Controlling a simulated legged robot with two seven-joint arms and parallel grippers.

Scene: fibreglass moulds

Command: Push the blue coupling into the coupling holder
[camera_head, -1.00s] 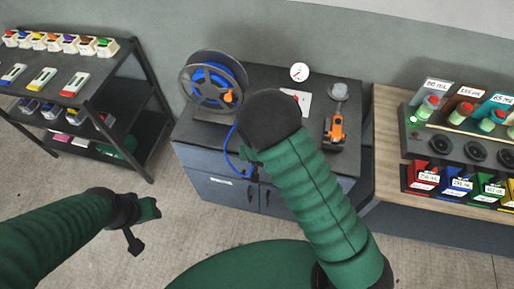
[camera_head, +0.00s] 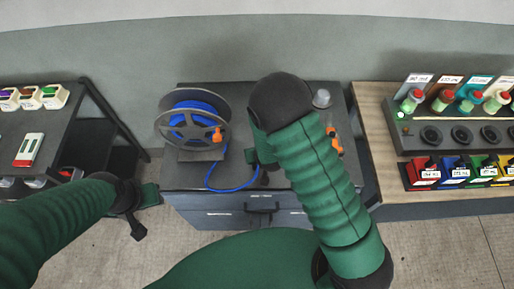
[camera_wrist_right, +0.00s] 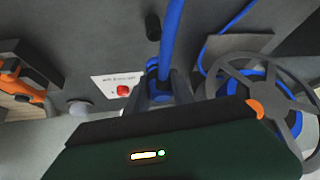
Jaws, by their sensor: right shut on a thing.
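The blue coupling (camera_wrist_right: 152,68) is at the end of a thick blue hose (camera_wrist_right: 172,25) and sits between the fingers of my right gripper (camera_wrist_right: 160,88). The gripper is shut on it, above the dark bench top. In the head view my right gripper (camera_head: 259,160) is small and partly hidden by my arm, at the bench's front part, right of the reel; the hose (camera_head: 230,187) runs to it. My left gripper (camera_head: 150,195) hangs left of the bench, away from things; its jaw opening is unclear. I cannot make out the coupling holder for certain.
A hose reel (camera_head: 193,118) stands on the bench (camera_head: 185,177), left of my right gripper. An orange tool (camera_head: 335,143) and a grey dome (camera_head: 322,98) are at right. A white card with a red button (camera_wrist_right: 122,90) shows near the gripper.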

